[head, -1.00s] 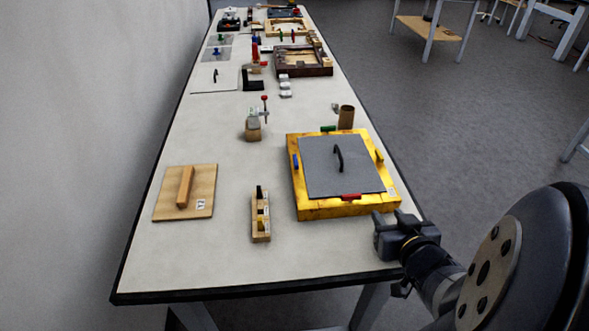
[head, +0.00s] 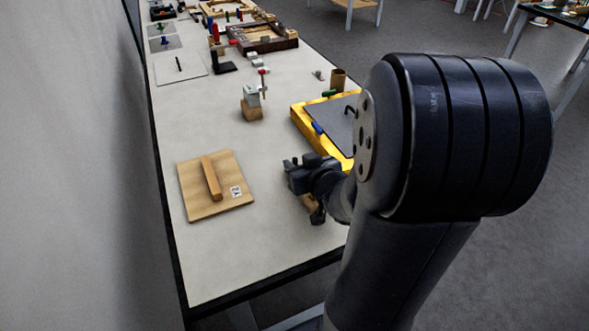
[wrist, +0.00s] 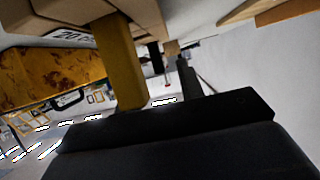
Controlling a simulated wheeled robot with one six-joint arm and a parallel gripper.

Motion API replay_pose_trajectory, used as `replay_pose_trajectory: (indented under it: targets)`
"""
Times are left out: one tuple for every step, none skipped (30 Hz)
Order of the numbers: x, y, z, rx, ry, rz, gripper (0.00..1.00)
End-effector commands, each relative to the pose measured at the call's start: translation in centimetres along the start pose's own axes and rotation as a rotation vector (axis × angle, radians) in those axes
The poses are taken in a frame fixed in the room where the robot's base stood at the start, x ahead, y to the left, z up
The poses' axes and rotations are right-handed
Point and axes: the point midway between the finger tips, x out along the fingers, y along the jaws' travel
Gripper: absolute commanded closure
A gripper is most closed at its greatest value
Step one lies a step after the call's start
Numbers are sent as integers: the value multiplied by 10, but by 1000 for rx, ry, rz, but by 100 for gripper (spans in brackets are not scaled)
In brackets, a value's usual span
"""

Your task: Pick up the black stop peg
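The small wooden peg rack shows as a tan sliver (head: 307,202) in the head view, mostly hidden behind my gripper (head: 298,163). The wrist view looks tilted over. It shows a large yellow peg (wrist: 120,62) close up and a dark upright shape, which looks like the black stop peg (wrist: 155,57), just beyond it. A dark finger of my gripper stands to the right of that shape, apart from it in the picture. My gripper appears open and empty, low over the table beside the rack. In the head view the black peg is hidden.
A wooden board with a bar handle (head: 232,197) lies left of my gripper. The yellow box (head: 308,123) with a grey lid is just behind it, partly covered by my arm. A wooden block with a red-topped clamp (head: 252,111) stands farther back. The table between is clear.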

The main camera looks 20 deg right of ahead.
Motion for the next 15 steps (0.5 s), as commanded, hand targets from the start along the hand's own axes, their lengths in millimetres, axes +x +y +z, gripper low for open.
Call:
replay_pose_trajectory:
  targets:
    - [6,-1,2,0,-1,-2,64]
    - [9,-1,1,0,-2,-2,64]
    - [11,-1,1,-1,-1,-1,64]
    - [12,0,0,-1,0,-1,64]
    - [13,0,0,-1,0,-1,64]
    - [14,0,0,-1,0,0,64]
    - [14,0,0,-1,0,0,64]
    - [14,0,0,-1,0,0,64]
    - [14,0,0,-1,0,0,64]
    - [14,0,0,-1,0,0,64]
    - [13,0,0,-1,0,0,64]
    - [13,0,0,-1,0,0,65]
    - [13,0,0,-1,0,0,68]
    - [13,0,0,-1,0,0,70]
    - [13,0,0,-1,0,0,73]
